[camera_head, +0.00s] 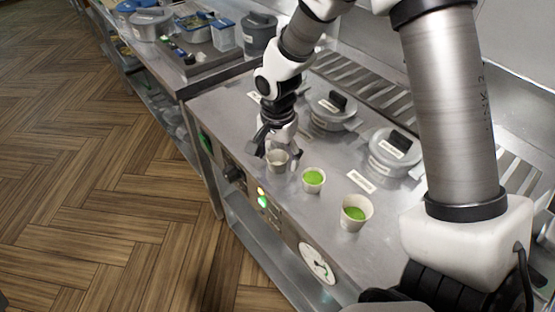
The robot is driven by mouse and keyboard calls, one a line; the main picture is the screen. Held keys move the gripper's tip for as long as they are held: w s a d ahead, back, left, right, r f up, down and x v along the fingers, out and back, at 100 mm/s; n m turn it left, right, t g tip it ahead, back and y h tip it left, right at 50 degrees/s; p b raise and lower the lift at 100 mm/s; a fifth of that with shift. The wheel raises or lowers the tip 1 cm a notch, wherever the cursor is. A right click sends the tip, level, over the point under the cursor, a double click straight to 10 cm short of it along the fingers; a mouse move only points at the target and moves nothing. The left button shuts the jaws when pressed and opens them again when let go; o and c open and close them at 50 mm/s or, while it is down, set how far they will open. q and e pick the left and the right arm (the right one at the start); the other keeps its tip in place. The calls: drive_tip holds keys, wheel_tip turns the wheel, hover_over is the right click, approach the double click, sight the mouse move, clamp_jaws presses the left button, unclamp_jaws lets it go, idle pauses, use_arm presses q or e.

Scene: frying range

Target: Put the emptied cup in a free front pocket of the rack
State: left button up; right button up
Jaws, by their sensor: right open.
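A small white cup (278,161) stands at the front left of the steel range top, and no green shows in it. My right gripper (268,147) is open just above and behind this cup, with a dark finger to the cup's left. I cannot tell whether the fingers touch it. Two more white cups, one in the middle (313,181) and one nearer (355,213), hold something green. I cannot make out the rack or its front pockets. My left gripper is not in view.
Lidded grey pots, one in the middle (332,112) and one at the right (391,155), stand behind the cups with white labels before them. The range front (283,228) carries knobs, lamps and a dial. More pots and containers stand on the far left counter (192,80).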

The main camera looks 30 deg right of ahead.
drive_tip(key=shift+f, duration=0.2)
drive_tip(key=shift+s+a+r, duration=0.1)
drive_tip(key=shift+s+r, duration=0.05)
drive_tip(key=shift+c, duration=1.4)
drive_tip(key=c, duration=0.6)
drive_tip(key=shift+c, duration=0.2)
